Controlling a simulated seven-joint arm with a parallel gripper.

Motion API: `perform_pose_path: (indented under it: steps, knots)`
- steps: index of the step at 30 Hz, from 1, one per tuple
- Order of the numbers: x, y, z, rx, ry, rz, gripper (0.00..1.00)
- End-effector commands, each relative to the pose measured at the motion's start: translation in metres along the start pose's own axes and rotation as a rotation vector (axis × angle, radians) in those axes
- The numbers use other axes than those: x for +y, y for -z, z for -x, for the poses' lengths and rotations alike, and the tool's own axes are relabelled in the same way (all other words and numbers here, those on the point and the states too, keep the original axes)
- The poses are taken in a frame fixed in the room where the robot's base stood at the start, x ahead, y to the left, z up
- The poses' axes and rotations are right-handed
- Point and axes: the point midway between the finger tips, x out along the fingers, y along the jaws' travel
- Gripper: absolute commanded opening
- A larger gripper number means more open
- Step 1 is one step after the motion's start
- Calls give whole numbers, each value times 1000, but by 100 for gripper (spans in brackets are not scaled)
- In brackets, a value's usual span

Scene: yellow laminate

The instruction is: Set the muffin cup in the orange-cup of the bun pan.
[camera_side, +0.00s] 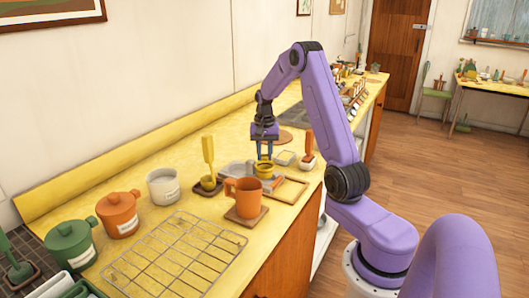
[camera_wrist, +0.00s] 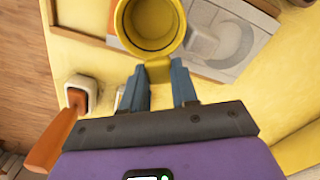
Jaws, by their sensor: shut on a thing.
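The yellow muffin cup (camera_side: 263,171) is round and open-topped. In the wrist view it shows from above (camera_wrist: 152,45), with a yellow tab reaching down between my fingers. My gripper (camera_side: 264,156) points down and is shut on this tab; its two blue-grey fingers (camera_wrist: 158,82) lie either side of it. A grey tray with rounded outlines (camera_wrist: 222,42) lies beyond the cup in the wrist view; it looks like the bun pan, and part of it shows beside the cup in the side view (camera_side: 234,170). The cup hides part of it. I cannot make out an orange-cup in it.
An orange mug (camera_side: 244,197) stands on a brown coaster close in front of the cup. A wooden frame (camera_side: 290,191) lies to the right, and an orange-handled tool (camera_side: 307,150) stands behind it. A wire rack (camera_side: 180,252) and several lidded pots are at the left.

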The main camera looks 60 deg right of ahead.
Motion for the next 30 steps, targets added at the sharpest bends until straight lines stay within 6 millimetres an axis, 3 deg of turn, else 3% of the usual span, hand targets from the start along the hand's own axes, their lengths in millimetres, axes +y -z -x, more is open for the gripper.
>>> perform_pose_path:
  steps: [30]
  knots:
    - [0, 0, -22, -1, 0, 1, 0]
